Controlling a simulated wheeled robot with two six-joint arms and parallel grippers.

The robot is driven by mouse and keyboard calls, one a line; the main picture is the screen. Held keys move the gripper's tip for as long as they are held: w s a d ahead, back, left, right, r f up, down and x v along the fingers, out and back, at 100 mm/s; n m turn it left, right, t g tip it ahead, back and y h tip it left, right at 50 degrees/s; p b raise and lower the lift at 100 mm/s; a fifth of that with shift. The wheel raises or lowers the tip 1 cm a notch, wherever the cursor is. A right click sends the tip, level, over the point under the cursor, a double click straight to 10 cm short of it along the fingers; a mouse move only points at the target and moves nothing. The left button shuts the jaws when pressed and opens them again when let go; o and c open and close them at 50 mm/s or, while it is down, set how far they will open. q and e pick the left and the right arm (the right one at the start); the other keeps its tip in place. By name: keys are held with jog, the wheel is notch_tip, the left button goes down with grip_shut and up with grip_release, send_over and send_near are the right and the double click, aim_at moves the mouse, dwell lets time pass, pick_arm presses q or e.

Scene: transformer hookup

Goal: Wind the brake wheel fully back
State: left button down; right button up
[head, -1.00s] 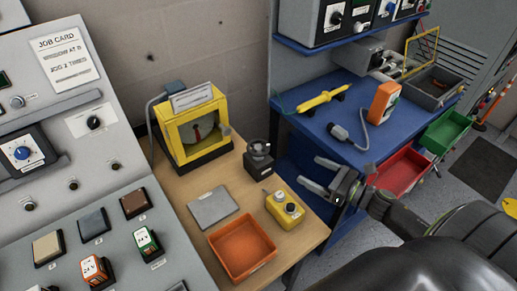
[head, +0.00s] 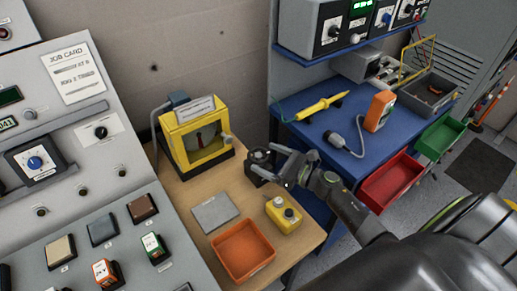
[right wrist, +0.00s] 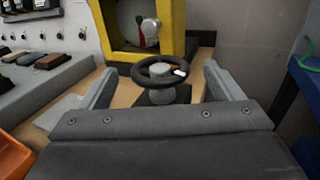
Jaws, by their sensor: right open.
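The brake wheel is a small black handwheel (head: 260,155) on a dark block, standing on the wooden table in front of the yellow-framed box. In the right wrist view the black wheel (right wrist: 161,72) shows with a white knob at its right, between and beyond my two fingers. My right gripper (head: 279,164) is open, at the right of the wheel in the head view. In the right wrist view its fingers (right wrist: 160,88) stand wide apart, one on each side of the wheel. I cannot tell whether they touch it. My left gripper is not in view.
The yellow box (head: 196,140) with a window and red pointer stands behind the wheel. A yellow control box (head: 284,217), an orange tray (head: 243,251) and a grey plate (head: 215,213) lie nearer. The blue bench (head: 335,125) is at the right, the sloped control panel at the left.

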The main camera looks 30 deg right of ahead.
aim_at(259, 154)
jog(key=shift+p+x, duration=0.35)
jog(key=shift+x, duration=1.5)
jog(key=shift+c, duration=0.5)
